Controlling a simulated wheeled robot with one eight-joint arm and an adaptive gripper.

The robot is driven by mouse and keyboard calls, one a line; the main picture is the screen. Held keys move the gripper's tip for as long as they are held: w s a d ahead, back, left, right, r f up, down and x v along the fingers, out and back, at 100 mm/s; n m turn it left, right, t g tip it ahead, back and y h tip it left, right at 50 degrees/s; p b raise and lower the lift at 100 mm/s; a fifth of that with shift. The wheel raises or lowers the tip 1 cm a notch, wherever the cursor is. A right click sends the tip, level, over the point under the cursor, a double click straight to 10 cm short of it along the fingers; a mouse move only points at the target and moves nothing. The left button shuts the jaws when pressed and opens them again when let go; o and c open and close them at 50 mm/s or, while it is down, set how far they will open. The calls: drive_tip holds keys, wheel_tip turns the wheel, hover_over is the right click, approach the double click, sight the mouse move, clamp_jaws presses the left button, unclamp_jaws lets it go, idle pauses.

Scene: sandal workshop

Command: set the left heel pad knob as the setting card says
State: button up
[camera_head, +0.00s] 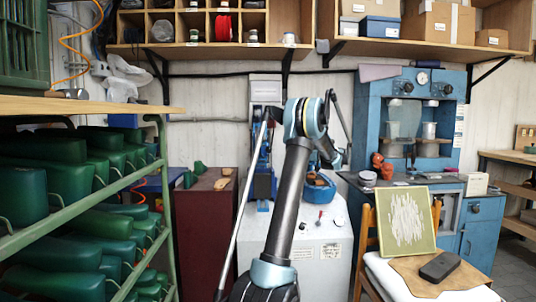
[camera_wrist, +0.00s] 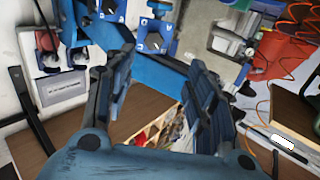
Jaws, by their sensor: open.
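A white cabinet (camera_head: 325,228) with a blue machine (camera_head: 263,155) on it stands behind my arm in the head view. The wrist view shows two blue blocks with white-marked dial faces, one at the top (camera_wrist: 111,9) and one lower right of it (camera_wrist: 153,42). I cannot tell which is the left heel pad knob. A pale plate with small print (camera_wrist: 62,89) lies below dark and red controls (camera_wrist: 46,40); its text is unreadable. My gripper (camera_wrist: 158,92) is open and empty, its fingers below the dial blocks and apart from them. In the head view the fingers are hidden.
A green rack of shoe lasts (camera_head: 75,215) stands at the left, a dark red cabinet (camera_head: 205,235) beside the machine. A chair with a framed board (camera_head: 406,219) and a dark block (camera_head: 440,266) is at right, before a blue machine (camera_head: 375,110). Shelves hang above.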

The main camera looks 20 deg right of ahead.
sight(270, 150)
drive_tip(key=x, duration=1.1)
drive_tip(key=d+x, duration=0.1)
drive_tip(key=x, duration=0.4)
drive_tip(key=shift+w+a+r, duration=0.1)
drive_tip(key=shift+w+a, duration=0.15)
drive_tip(key=shift+w, duration=0.35)
drive_tip(key=c, duration=1.1)
